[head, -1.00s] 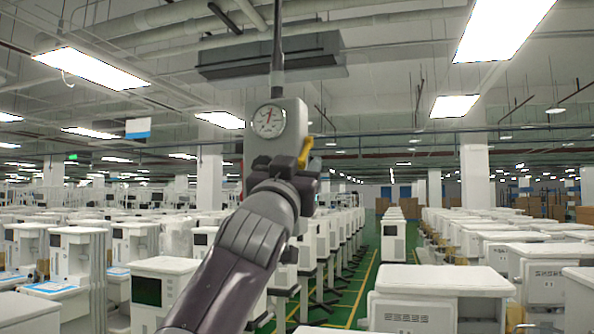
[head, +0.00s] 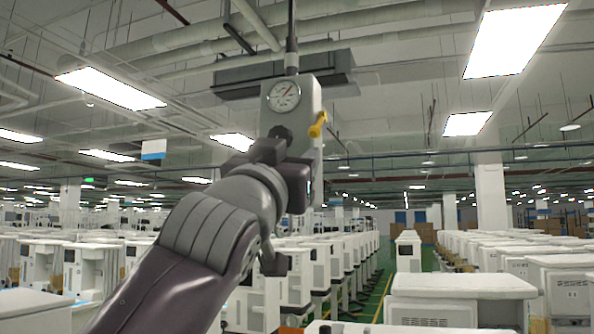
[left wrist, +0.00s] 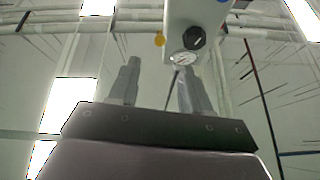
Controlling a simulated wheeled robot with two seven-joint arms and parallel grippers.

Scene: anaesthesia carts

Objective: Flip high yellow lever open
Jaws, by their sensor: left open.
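The yellow lever (head: 318,125) is on the right side of a grey hanging box (head: 307,98) with a round dial gauge (head: 284,96). It slants, with its upper end to the right. The box (left wrist: 195,15) and a black knob (left wrist: 194,38) are also there. My right gripper is not in view.
The box hangs from a thin pole (head: 291,35) under ceiling pipes and lamps. Rows of white carts (head: 460,290) fill the floor below on both sides. A green aisle (head: 375,300) runs between them. Air right of the lever is clear.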

